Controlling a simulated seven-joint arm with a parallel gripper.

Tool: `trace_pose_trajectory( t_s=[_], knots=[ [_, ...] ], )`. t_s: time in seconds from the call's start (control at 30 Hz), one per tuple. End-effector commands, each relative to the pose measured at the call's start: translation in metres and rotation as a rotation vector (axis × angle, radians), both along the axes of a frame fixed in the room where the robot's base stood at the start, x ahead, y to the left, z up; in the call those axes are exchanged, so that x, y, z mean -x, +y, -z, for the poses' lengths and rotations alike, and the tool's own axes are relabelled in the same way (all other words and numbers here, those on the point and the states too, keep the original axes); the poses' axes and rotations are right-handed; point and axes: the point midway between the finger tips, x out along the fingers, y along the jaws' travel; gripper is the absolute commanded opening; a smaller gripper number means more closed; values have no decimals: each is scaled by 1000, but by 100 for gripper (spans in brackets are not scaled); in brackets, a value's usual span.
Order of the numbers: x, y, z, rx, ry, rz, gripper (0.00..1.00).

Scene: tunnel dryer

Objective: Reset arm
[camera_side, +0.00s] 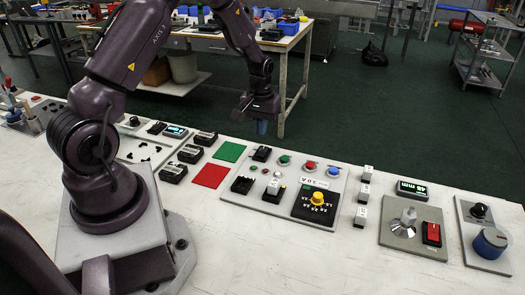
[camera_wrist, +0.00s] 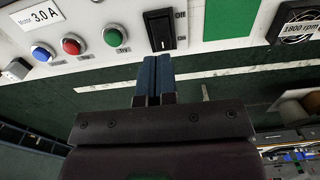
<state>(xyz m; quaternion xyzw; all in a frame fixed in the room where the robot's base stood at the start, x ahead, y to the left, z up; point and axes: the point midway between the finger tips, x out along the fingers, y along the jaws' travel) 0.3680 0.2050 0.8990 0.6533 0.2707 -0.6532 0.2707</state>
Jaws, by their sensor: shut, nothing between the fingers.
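My gripper (camera_side: 262,127) hangs fingers down at the far edge of the white table (camera_side: 140,250), above the row of panels. In the wrist view my gripper (camera_wrist: 157,60) shows two blue fingers pressed together with nothing between them. The fingertips appear near a black On/Off rocker switch (camera_wrist: 166,30); I cannot tell the height gap. A panel (camera_side: 330,178) with coloured buttons, a yellow knob (camera_side: 318,199) and black switches lies below and to the right of my gripper.
A green square (camera_side: 229,152) and a red square (camera_side: 211,175) lie left of the panel. Small white-topped blocks (camera_side: 361,215), a display reading 48 mm (camera_side: 412,190) and a blue knob (camera_side: 490,243) stand to the right. A workbench (camera_side: 290,42) stands behind.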

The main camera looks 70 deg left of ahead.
Motion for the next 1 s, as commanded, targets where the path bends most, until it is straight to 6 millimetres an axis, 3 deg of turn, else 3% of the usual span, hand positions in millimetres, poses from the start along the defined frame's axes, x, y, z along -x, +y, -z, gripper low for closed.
trace_pose_trajectory(
  t_s=[0.2,0.33,0.47,0.67,0.8,1.0],
  knots=[
    [1,-1,0,4,6,14,0],
    [25,-15,2,46,77,62,0],
    [38,-37,-34,53,77,142,0],
    [60,-82,-104,28,23,297,0],
    [83,-116,-149,-6,-39,413,0],
    [122,-157,-197,-71,-157,569,0]
  ],
)
